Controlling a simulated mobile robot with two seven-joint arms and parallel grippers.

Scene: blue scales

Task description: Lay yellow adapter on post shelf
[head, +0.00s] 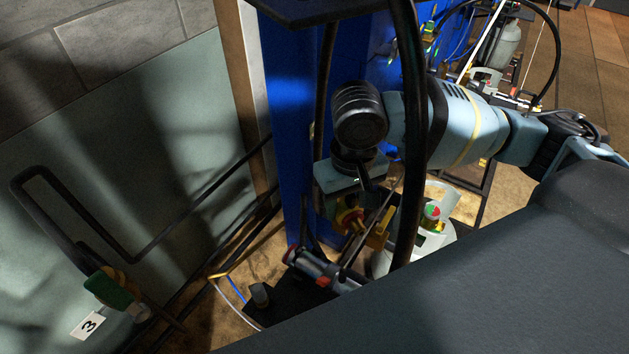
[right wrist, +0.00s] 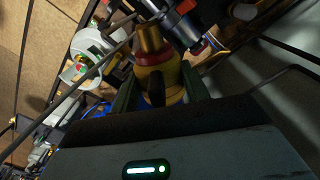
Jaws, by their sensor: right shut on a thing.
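My right gripper (head: 352,212) reaches down beside a blue post (head: 290,130) and is shut on the yellow adapter (head: 378,232), which has a red band. In the right wrist view the adapter (right wrist: 155,82) sits between the two fingers, its brass-coloured end pointing away from the palm. A black shelf-like plate (head: 285,318) shows low by the post, partly hidden by a dark grey surface; I cannot tell for sure that it is the post shelf. The adapter appears held above it, not resting on it. My left gripper is not in view.
A grey and red cylindrical fitting (head: 312,266) lies close below the adapter. A white cylinder with a red-green valve (head: 431,213) stands to the right. A black hose (head: 411,130) crosses in front of my right arm. A bent dark rail (head: 75,208) is at the left.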

